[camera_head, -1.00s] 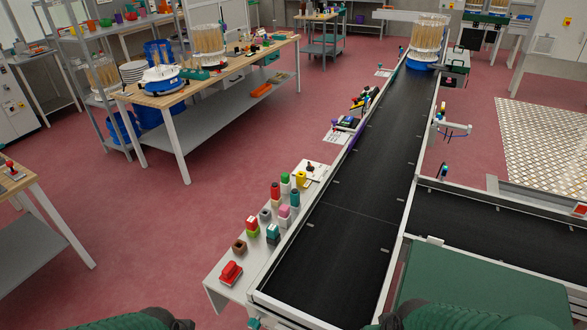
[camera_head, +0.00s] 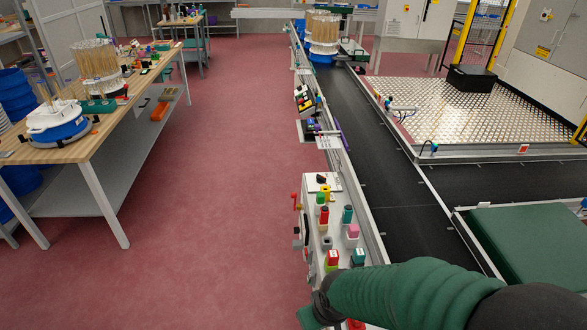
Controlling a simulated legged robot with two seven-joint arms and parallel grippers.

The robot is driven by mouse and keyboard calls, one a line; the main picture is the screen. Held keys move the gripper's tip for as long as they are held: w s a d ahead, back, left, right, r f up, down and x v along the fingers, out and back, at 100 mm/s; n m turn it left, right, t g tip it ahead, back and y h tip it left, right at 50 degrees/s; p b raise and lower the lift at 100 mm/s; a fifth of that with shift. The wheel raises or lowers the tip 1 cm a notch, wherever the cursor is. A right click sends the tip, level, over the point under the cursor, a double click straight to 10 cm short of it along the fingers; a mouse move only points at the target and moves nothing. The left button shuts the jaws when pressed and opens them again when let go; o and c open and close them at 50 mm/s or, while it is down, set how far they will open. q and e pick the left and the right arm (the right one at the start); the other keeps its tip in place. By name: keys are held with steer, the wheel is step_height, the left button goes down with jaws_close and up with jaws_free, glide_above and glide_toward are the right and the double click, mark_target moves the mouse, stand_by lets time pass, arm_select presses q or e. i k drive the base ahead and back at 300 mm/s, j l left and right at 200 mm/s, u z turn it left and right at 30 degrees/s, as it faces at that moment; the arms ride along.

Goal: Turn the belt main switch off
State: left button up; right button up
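A grey-white control panel (camera_head: 311,199) runs along the left side of the black conveyor belt (camera_head: 398,205). Several coloured buttons and knobs stand on its top. A small red handle (camera_head: 295,201) sticks out from the panel's left side face, with black parts below it. A black lever on a white plate (camera_head: 318,182) is at the panel's far end. No label is legible, so I cannot tell which is the main switch. My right arm comes in from the lower right. Its gripper (camera_head: 314,317) is at the bottom edge, partly cut off, its fingers not clear. My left gripper is out of view.
A wooden workbench (camera_head: 75,152) with a blue-and-white bowl feeder (camera_head: 57,126) stands at left. Open red floor (camera_head: 215,200) lies between it and the panel. A green-topped surface (camera_head: 530,245) is at right. My arm covers the panel's near end.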

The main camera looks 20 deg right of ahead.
mark_target(320, 180)
steer(key=i+j+z, duration=0.15)
steer(key=i+j, duration=0.3)
steer(key=i, duration=0.25)
steer(key=i+j+z, duration=0.15)
steer(key=i+j, duration=0.35)
steer(key=i, duration=0.25)
steer(key=i+l+z, duration=0.1)
steer(key=i+l, duration=0.95)
steer(key=i, duration=0.05)
